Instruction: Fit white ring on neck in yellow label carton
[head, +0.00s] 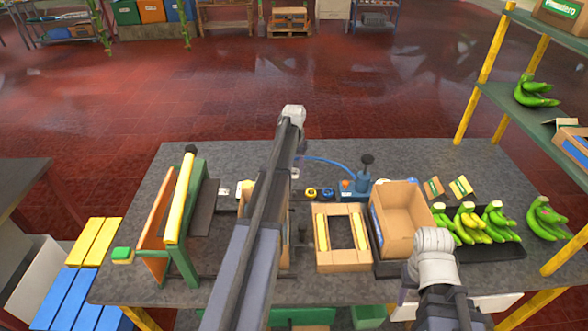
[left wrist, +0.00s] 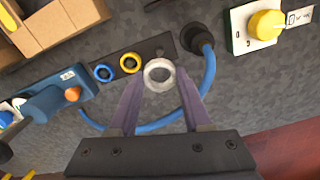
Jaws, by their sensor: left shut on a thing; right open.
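My left gripper (left wrist: 160,90) is shut on the white ring (left wrist: 147,75), held between its fingertips above the table. In the head view my left arm hides most of that gripper, and I cannot make out the ring there. An open carton with yellow strips inside (head: 342,266) stands front middle; part of it shows in the left wrist view (left wrist: 62,22). Another carton (head: 284,235) is mostly hidden behind my left arm. I cannot tell which carton bears the yellow label, and no neck is clear. My right arm is at front right; its gripper is not visible.
A yellow ring (left wrist: 131,62) and a blue ring (left wrist: 104,73) lie on a dark strip. A blue device (head: 356,190), a blue hose (left wrist: 208,75) and a yellow knob (left wrist: 265,24) are nearby. A taller open carton (head: 410,193) and green bananas (head: 492,222) stand right.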

